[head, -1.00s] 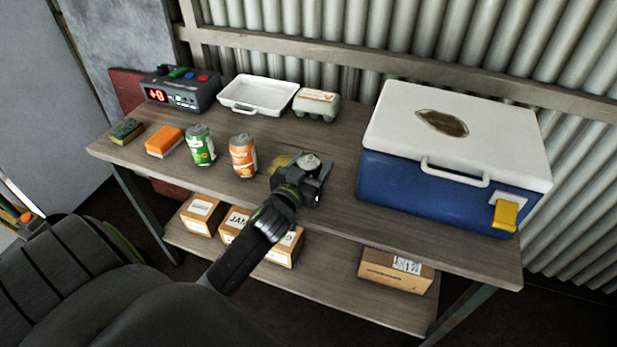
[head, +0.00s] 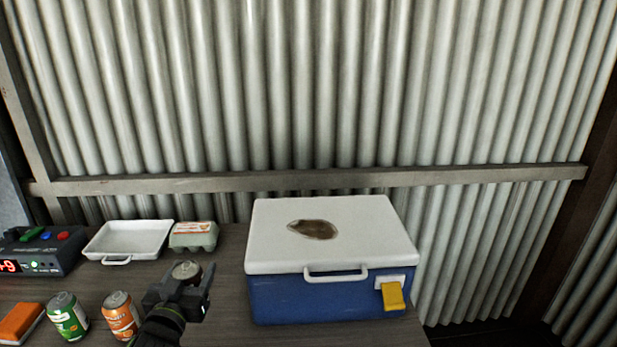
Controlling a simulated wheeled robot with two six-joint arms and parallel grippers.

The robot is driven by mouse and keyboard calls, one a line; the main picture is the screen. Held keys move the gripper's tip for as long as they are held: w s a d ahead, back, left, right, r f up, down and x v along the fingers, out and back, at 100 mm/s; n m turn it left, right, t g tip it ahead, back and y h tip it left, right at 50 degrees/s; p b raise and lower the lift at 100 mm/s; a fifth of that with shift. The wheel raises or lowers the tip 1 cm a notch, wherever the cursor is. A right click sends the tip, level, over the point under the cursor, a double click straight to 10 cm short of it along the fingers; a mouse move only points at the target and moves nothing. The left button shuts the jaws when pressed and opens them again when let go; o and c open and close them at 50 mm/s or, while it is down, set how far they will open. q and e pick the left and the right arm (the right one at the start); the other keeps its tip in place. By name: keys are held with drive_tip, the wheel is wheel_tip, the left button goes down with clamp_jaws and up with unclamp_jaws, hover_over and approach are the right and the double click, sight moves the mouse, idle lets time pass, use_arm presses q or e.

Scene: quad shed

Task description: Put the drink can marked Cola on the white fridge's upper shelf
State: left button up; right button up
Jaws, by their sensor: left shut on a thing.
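My left gripper (head: 184,290) is shut on a drink can (head: 187,270), beside the orange can above the workbench. Only the can's silvery-grey top and a bit of its dark upper side show. The jaws hide the rest, so I cannot read its marking, and I cannot tell whether its base touches the bench. A green can (head: 67,315) and an orange can (head: 121,314) stand upright on the bench to the left. No white fridge is in view. My right gripper is not in view.
A blue cool box (head: 310,298) with a white lid stands right of the gripper. Behind the cans are a white tray (head: 118,256), an egg carton (head: 194,237) and a grey device (head: 40,252). An orange block (head: 20,322) lies at the left. A corrugated wall (head: 300,90) closes the back.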

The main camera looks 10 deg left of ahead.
use_arm(q)
drive_tip(key=s+d+r+m+h, duration=0.1)
drive_tip(key=s+d+r+h, duration=0.1)
drive_tip(key=d+r, duration=0.9)
drive_tip(key=shift+s+d+r, duration=0.2)
drive_tip(key=shift+s+d, duration=0.15)
drive_tip(key=shift+d, duration=0.7)
drive_tip(key=shift+a, duration=0.1)
